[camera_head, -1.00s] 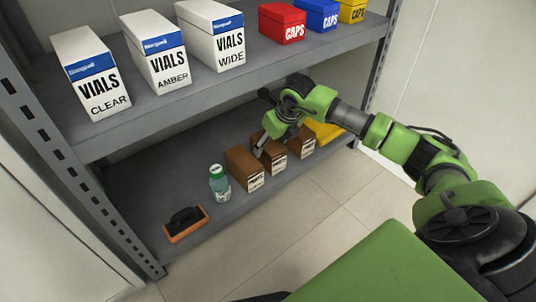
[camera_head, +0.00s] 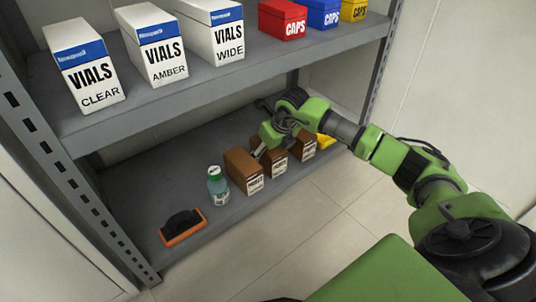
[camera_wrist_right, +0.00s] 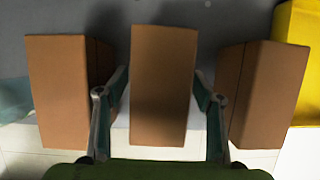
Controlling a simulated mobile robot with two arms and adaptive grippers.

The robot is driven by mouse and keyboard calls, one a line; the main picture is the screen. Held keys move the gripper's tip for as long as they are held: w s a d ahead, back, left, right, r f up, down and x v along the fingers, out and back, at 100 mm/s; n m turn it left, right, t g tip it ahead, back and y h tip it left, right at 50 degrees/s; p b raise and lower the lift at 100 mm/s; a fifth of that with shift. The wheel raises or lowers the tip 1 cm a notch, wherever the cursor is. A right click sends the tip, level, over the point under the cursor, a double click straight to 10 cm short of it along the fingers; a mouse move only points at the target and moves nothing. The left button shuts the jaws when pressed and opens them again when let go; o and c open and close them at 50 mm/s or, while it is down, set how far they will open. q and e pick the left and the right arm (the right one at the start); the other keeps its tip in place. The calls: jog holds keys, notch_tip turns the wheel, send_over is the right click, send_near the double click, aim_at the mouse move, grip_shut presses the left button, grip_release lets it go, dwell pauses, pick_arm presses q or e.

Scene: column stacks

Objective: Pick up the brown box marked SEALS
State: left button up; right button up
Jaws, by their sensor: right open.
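Three brown boxes stand in a row on the lower shelf: a left one (camera_head: 243,170), a middle one (camera_head: 277,170) and a right one (camera_head: 308,150). Their white labels are too small to read, so I cannot tell which says SEALS. My right gripper (camera_head: 264,150) is open at the middle box, partly covering it. In the right wrist view the middle box (camera_wrist_right: 163,85) lies between the two open fingers (camera_wrist_right: 160,110), with gaps on both sides. The left box (camera_wrist_right: 62,90) and right box (camera_wrist_right: 268,95) flank the fingers closely. My left gripper is not in view.
A green-capped bottle (camera_head: 217,187) and an orange-and-black brush-like object (camera_head: 183,227) stand left of the boxes. A yellow object (camera_wrist_right: 300,60) is beyond the right box. The upper shelf (camera_head: 190,96), with white VIALS boxes and coloured CAPS boxes, hangs above.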

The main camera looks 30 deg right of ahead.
jog(key=shift+f, duration=0.15)
jog(key=shift+c, duration=0.3)
jog(key=c, duration=1.3)
jog(key=shift+o, duration=0.2)
